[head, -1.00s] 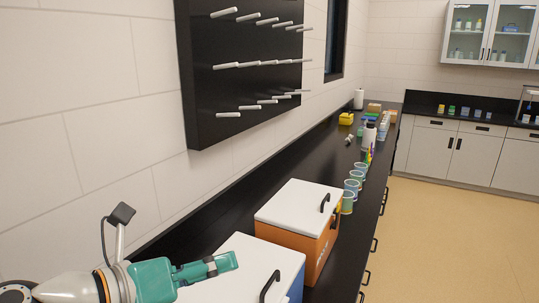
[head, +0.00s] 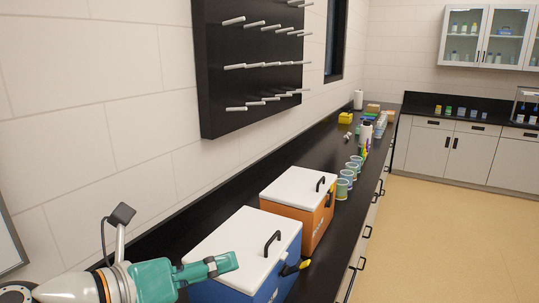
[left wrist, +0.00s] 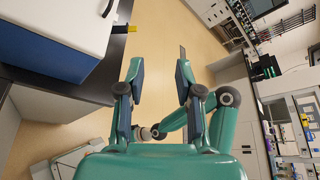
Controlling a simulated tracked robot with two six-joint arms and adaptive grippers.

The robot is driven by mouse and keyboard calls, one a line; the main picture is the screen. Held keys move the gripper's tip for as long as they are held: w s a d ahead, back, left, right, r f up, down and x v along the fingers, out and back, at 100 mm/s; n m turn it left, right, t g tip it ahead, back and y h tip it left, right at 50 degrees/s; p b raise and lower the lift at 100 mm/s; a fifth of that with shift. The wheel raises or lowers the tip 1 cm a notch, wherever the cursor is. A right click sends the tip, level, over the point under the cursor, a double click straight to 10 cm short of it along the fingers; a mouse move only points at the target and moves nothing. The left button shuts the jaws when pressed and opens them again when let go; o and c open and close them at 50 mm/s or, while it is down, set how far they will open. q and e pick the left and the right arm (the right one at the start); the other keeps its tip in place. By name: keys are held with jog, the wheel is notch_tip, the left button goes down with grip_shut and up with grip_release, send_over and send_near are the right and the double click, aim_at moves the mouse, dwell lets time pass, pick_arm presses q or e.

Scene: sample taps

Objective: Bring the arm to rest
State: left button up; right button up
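My left gripper (head: 224,264) is in the lower left of the head view, in front of the blue cooler box. In the left wrist view my left gripper (left wrist: 158,75) has its two fingers spread apart with nothing between them, and floor shows in the gap. Part of my other arm (left wrist: 195,108) shows beyond the fingers in that view; whether its gripper is there I cannot make out. My right gripper is not in the head view.
A blue box (head: 285,257) with a white lid and an orange box (head: 318,220) stand on the black counter (head: 333,232). Several cups (head: 343,187) stand behind them. A black peg board (head: 215,85) hangs on the wall. The tan floor (head: 440,240) at right is clear.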

pick_arm(q)
notch_tip(320, 180, down, 42)
jog(key=w+n+g+y+b, duration=0.15)
jog(key=n+g+b, duration=0.45)
jog(key=n, duration=0.8)
jog(key=s+a+f+n+g+y, duration=0.2)
jog(key=s+f+n, duration=0.5)
jog(key=f+n, duration=0.3)
jog(key=s+a+f+n+g+y, duration=0.1)
jog(key=s+a+f+n+y, duration=0.1)
jog(key=s+f+n, duration=0.6)
notch_tip(320, 180, down, 2)
jog(key=n+b, duration=0.1)
jog(key=n, duration=0.5)
jog(key=shift+g, duration=0.4)
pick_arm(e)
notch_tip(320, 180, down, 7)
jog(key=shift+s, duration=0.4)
pick_arm(q)
jog(key=shift+s+a+f+y, duration=0.1)
jog(key=shift+y, duration=0.15)
